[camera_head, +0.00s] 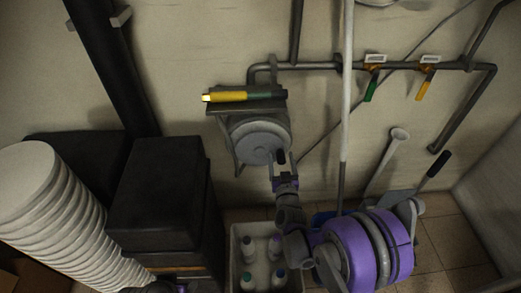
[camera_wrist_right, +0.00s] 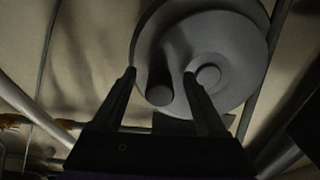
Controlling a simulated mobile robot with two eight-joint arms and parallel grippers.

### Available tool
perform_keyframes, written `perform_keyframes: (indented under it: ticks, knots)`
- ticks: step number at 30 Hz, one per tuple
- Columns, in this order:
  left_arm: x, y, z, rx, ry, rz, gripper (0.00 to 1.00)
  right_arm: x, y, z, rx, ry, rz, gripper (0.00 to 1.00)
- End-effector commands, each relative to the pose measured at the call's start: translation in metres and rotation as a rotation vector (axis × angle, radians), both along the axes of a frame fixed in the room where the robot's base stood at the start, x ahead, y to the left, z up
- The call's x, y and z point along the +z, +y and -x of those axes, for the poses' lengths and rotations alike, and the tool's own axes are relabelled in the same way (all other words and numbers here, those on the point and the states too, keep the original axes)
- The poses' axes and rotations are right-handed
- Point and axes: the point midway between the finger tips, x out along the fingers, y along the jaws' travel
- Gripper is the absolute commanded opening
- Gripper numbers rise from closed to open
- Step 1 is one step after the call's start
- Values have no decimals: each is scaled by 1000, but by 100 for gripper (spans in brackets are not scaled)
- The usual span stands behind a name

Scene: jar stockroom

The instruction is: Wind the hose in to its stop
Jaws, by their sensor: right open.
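The grey hose reel (camera_head: 258,138) is on the wall under a small dark shelf. Its round face also fills the upper middle of the right wrist view (camera_wrist_right: 235,40). A crank knob (camera_wrist_right: 160,96) sticks out beside the round hub (camera_wrist_right: 208,75). My right gripper (camera_head: 281,160) is open at the reel's lower right. In the right wrist view its fingers (camera_wrist_right: 160,77) appear either side of the knob, not closed on it; whether they touch it I cannot tell. I cannot make out the hose for sure. Only a sliver that may be my left arm shows at the bottom edge.
A yellow and green bar (camera_head: 240,96) lies on the shelf (camera_head: 222,109). Pipes with green (camera_head: 371,90) and yellow (camera_head: 422,90) valve handles run right. Stacked white tubs (camera_head: 60,215) and black boxes (camera_head: 155,195) stand left. A crate (camera_head: 236,268) of bottles is below.

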Motion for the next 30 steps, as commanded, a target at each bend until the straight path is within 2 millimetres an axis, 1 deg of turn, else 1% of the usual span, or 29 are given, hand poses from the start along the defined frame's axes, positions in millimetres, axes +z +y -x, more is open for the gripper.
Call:
perform_keyframes:
  ticks: [24,30]
  knots:
    - [-11,0,-2,0,1,0,60,0,1,80,1,0,0,75]
    - [-12,0,-2,0,1,0,60,0,1,89,1,0,0,75]
